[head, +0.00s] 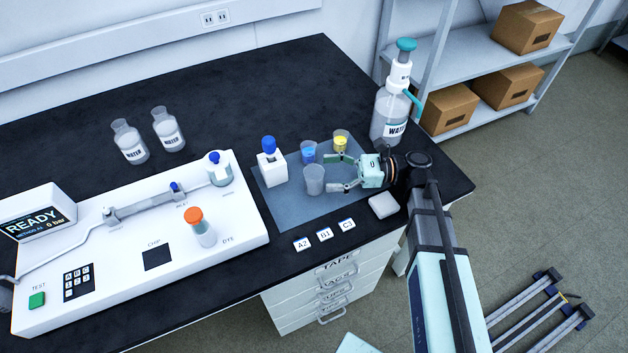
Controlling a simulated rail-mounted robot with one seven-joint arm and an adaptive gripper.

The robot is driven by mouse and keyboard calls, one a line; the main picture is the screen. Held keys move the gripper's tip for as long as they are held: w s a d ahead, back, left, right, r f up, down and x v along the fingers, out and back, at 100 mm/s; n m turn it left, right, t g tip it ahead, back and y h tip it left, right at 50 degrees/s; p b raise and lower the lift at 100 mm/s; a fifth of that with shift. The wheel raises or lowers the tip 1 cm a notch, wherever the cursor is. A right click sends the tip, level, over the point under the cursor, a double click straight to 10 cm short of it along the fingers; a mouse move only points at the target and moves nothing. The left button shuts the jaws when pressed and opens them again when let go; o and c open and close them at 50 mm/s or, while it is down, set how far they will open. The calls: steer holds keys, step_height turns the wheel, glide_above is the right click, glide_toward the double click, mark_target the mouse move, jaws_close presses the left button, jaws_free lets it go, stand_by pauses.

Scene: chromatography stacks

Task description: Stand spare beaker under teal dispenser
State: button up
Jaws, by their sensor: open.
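The teal dispenser is a clear bottle (389,116) labelled WATER, with a white collar, teal cap and teal side spout (412,100). It stands near the back right edge of the black bench. An empty clear beaker (314,182) stands upright on the blue-grey mat (278,204). My gripper (335,173) is open, its two fingers pointing left toward this beaker from its right. The lower fingertip is close to the beaker's side; I cannot tell whether they touch. Nothing is seen held.
On the mat, a beaker with blue liquid (308,152), one with yellow (341,141) and a blue-capped white bottle (271,164) stand close by. A white block (383,205) and label tiles (325,234) lie nearer the front edge. The white instrument (120,268) fills the left.

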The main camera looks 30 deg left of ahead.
mark_target(314, 172)
steer(key=x, duration=0.4)
steer(key=shift+s+a+r, duration=0.15)
steer(key=shift+a+r, duration=0.05)
steer(key=c, duration=1.4)
steer(key=shift+o, duration=0.2)
